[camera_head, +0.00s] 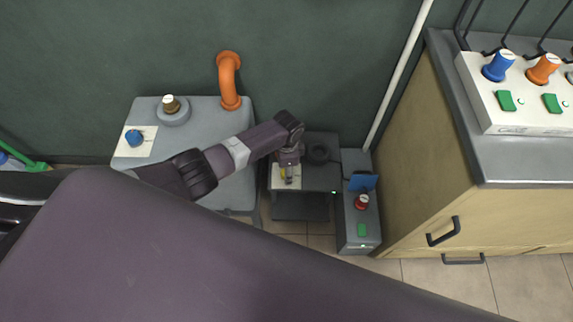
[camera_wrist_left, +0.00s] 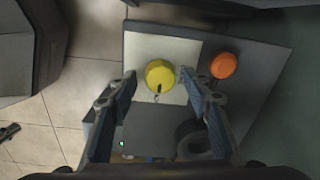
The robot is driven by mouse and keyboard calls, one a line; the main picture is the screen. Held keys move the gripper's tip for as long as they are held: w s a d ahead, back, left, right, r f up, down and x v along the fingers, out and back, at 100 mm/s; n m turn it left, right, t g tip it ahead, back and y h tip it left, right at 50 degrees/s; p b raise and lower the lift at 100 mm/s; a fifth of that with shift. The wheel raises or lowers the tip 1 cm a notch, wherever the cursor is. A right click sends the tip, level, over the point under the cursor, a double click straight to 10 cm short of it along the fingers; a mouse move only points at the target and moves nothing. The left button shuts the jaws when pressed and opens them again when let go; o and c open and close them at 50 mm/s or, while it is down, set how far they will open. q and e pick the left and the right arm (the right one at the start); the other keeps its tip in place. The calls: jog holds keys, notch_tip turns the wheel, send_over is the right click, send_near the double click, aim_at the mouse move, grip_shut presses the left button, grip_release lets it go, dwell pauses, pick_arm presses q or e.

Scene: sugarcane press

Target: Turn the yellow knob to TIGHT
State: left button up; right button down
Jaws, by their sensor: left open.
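The yellow knob (camera_wrist_left: 159,76) sits on a white plate (camera_wrist_left: 184,48) on top of a dark grey machine. In the left wrist view it lies between the fingertips of my left gripper (camera_wrist_left: 156,82), which is open, with a finger on each side. A dark mark shows on the knob's lower edge; I cannot read any lettering. In the head view my left gripper (camera_head: 288,172) points down over the white plate (camera_head: 279,183), and only a bit of yellow shows. My right gripper is not in view.
An orange knob (camera_wrist_left: 223,65) stands close beside the white plate. A dark ring (camera_wrist_left: 195,140) is on the same machine. A grey box with a red knob (camera_head: 362,202) and green button stands to the right. A wooden cabinet (camera_head: 420,160) stands further right.

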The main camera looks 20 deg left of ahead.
pick_arm(q)
notch_tip(320, 180, up, 12)
jog(key=shift+s, duration=0.25)
dwell(0.3)
jog(key=shift+d+f, duration=0.1)
dwell(0.3)
